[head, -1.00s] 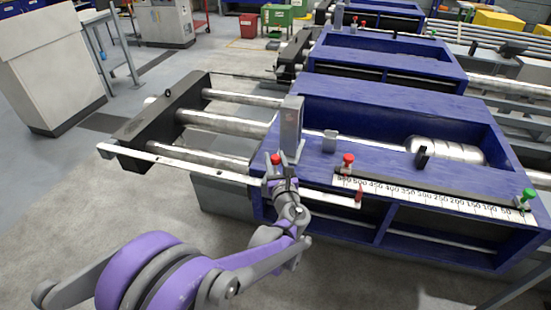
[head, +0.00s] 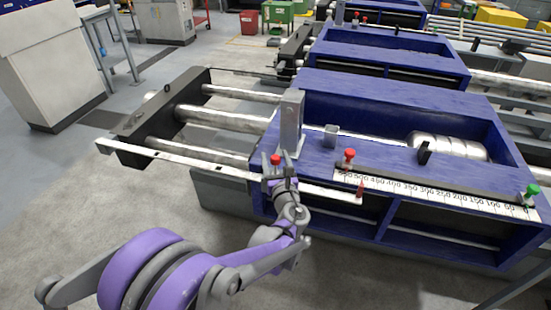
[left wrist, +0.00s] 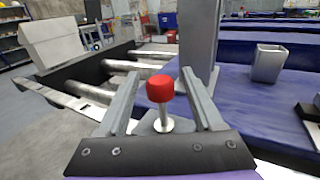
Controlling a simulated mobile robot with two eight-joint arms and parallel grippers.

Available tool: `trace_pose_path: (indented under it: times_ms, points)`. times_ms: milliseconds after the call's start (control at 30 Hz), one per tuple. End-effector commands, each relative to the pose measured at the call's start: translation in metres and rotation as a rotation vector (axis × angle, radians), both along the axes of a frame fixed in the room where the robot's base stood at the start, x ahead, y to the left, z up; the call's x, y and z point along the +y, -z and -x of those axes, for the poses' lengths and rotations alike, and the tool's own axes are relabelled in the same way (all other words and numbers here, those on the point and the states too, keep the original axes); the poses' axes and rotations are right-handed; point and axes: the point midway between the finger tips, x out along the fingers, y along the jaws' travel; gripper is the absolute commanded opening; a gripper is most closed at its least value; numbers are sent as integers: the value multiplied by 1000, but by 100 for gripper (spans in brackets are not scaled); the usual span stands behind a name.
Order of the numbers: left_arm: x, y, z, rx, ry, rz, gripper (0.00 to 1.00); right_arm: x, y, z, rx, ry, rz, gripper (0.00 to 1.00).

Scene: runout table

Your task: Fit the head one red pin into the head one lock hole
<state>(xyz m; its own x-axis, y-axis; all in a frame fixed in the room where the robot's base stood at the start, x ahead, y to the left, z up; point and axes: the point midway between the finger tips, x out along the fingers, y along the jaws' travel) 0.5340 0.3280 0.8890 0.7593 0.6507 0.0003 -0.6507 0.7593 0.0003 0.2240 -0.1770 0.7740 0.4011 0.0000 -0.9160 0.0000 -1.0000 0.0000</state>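A red-headed pin (head: 275,160) with a metal shank stands upright at the left front edge of the nearest blue machine, beside a white ruled bar. It also shows in the left wrist view (left wrist: 160,88). My left gripper (head: 277,162) is around this pin. Its two fingers (left wrist: 160,92) are spread on either side, with gaps visible between them and the red head. No lock hole can be made out. My right gripper is not in view.
A grey upright post (head: 291,122) stands just behind the pin. A small grey open box (head: 331,137), another red knob (head: 349,156), a black block (head: 424,153) and a green knob (head: 532,191) lie to the right. A white bar (head: 170,158) extends left.

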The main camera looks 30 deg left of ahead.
Motion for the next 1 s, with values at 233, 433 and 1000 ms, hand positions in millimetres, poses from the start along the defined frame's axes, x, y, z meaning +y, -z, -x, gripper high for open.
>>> trace_pose_path:
  times_ms: [233, 433, 1000]
  points:
    - [0, 0, 0, 0, 0, 0, 74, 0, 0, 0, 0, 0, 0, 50]
    - [-8, 0, 8, 0, 2, 1, 74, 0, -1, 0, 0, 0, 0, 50]
    - [-68, 0, 79, 0, 1, 1, 74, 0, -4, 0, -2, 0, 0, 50]
